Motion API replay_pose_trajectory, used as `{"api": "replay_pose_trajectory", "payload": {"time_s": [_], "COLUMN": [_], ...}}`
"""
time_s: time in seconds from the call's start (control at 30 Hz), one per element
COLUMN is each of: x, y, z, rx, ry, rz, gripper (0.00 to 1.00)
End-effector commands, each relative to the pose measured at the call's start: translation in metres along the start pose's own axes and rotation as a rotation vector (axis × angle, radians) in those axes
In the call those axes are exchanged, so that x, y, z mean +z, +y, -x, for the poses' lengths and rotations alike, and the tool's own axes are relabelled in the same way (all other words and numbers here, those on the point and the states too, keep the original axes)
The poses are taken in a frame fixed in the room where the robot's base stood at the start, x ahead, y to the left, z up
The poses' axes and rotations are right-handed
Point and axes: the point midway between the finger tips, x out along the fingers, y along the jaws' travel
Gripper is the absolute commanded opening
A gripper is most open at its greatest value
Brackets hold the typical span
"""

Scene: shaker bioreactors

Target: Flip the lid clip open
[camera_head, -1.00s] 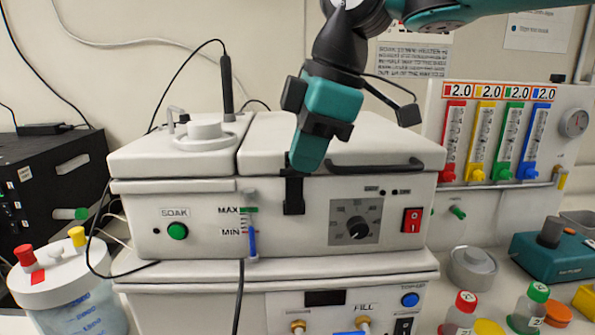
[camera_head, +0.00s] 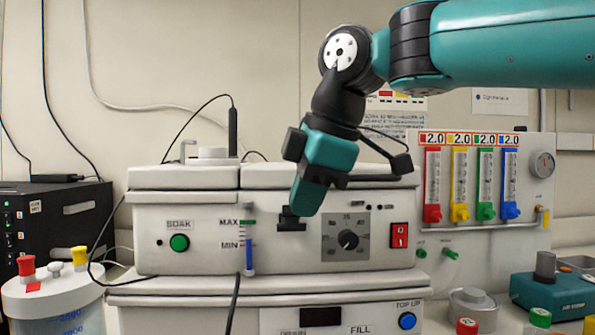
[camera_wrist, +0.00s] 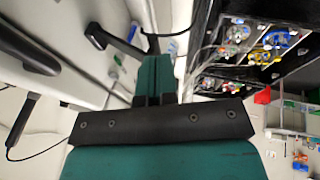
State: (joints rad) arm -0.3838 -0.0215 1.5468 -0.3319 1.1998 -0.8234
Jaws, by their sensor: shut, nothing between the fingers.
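The lid clip (camera_head: 291,220) is a small black part on the front face of the white bath unit (camera_head: 205,260), below the lid seam. In the head view it looks short and wide, as if swung outward from the front. My gripper (camera_head: 304,212) is shut and empty, pointing down with its teal fingertips right beside the clip and covering its right edge. I cannot tell whether they touch. The lid (camera_head: 268,177) lies level on the unit. In the wrist view my shut fingers (camera_wrist: 156,65) show, but I cannot pick out the clip with certainty.
A dial (camera_head: 348,239) and a red switch (camera_head: 399,236) are right of the clip. A sight tube (camera_head: 249,240) and a green button (camera_head: 179,242) are left. A flowmeter panel (camera_head: 431,235) stands at right, a lidded vessel (camera_head: 55,290) at left.

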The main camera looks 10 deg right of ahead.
Motion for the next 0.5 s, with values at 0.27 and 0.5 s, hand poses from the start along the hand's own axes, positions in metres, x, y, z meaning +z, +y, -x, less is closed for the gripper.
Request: {"api": "replay_pose_trajectory", "payload": {"time_s": [0.27,0.5], "x": [-0.005,-0.003], "y": [0.001,0.012], "z": [0.001,0.000], "rx": [-0.001,-0.001], "ry": [0.003,0.002], "rz": [0.007,0.005], "gripper": [0.00,0.00]}}
